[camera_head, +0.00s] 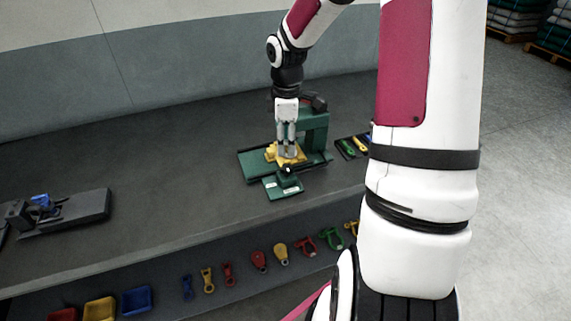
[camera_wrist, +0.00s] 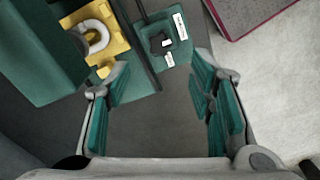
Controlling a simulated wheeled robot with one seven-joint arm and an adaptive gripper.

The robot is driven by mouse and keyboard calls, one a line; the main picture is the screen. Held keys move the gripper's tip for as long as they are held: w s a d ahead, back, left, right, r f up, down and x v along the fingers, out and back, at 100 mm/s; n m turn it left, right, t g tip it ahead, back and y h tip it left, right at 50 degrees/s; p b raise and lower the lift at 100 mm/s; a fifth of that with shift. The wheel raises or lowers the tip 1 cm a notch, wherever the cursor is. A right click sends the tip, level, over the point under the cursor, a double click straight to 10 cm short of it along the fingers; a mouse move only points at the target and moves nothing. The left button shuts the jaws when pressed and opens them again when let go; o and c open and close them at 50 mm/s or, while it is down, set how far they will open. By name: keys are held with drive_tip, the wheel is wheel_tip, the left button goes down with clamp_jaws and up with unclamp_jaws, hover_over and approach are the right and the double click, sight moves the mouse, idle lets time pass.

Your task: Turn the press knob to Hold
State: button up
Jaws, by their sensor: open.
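A dark star-shaped knob (camera_wrist: 158,43) sits on a small green plate (camera_wrist: 178,48) at the top of the wrist view. The knob has a white mark on its right side. Two white labels, too small to read, lie beside it. In the head view the knob (camera_head: 288,172) is at the front of the green press (camera_head: 315,132). My gripper (camera_head: 287,152) points down over the press's yellow fixture, behind the knob in the picture. In the wrist view my gripper (camera_wrist: 160,100) shows its two teal-padded fingers wide apart with nothing between them; the knob is beyond their tips.
The yellow fixture (camera_wrist: 112,36) holds a pale metal shackle in the wrist view. A dark tray (camera_head: 345,150) with coloured parts lies right of the press. A dark device (camera_head: 75,212) with a blue part stands left. Bins and several coloured fittings line the lower shelf. The bench between is clear.

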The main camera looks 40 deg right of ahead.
sight(287, 168)
wheel_tip(287, 168, down, 9)
drive_tip(key=shift+f, duration=0.15)
idle(0.4)
drive_tip(key=c, duration=1.2)
